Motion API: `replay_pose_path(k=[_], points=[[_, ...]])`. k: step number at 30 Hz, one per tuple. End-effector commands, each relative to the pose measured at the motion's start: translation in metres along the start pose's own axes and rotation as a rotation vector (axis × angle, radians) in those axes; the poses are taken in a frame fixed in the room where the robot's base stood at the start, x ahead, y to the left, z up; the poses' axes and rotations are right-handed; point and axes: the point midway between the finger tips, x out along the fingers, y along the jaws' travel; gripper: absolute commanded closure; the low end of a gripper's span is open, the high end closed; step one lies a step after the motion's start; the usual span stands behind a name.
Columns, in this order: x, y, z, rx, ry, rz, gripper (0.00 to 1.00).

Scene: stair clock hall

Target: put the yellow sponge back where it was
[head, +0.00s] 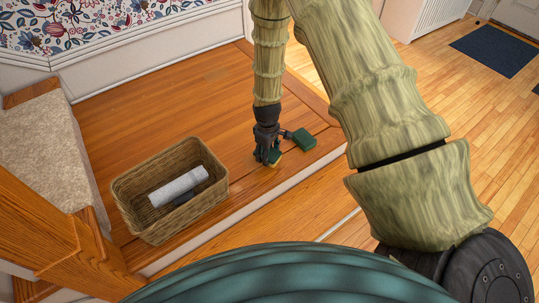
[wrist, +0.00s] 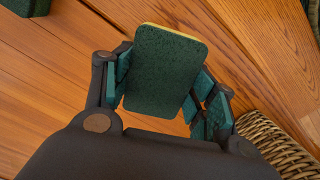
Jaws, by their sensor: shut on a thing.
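The yellow sponge (wrist: 165,72) is in my gripper (wrist: 160,90). In the wrist view its dark green face is toward the camera, and a thin yellow rim shows along its top and right edges. The teal-padded fingers are shut on its two sides. In the head view my gripper (head: 267,155) is low over the wooden landing, and a small part of the sponge (head: 275,159) shows at its fingertips. I cannot tell whether the sponge touches the floor.
A dark green block (head: 304,140) lies just right of my gripper; it also shows in the wrist view (wrist: 28,6). A wicker basket (head: 135,212) with a rolled grey cloth (head: 179,187) stands to the left. The landing's edge is close in front. Bare boards lie behind.

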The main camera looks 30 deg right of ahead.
Motion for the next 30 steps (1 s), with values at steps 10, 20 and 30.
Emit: replay_pose_path(k=[10, 20, 30], points=[[0.006, 0.02, -0.007, 0.002, 0.0, 0.0, 0.62], [0.038, 0.018, -0.006, 0.001, 0.0, 0.0, 0.62], [0.037, 0.018, -0.006, 0.001, 0.0, 0.0, 0.22]])
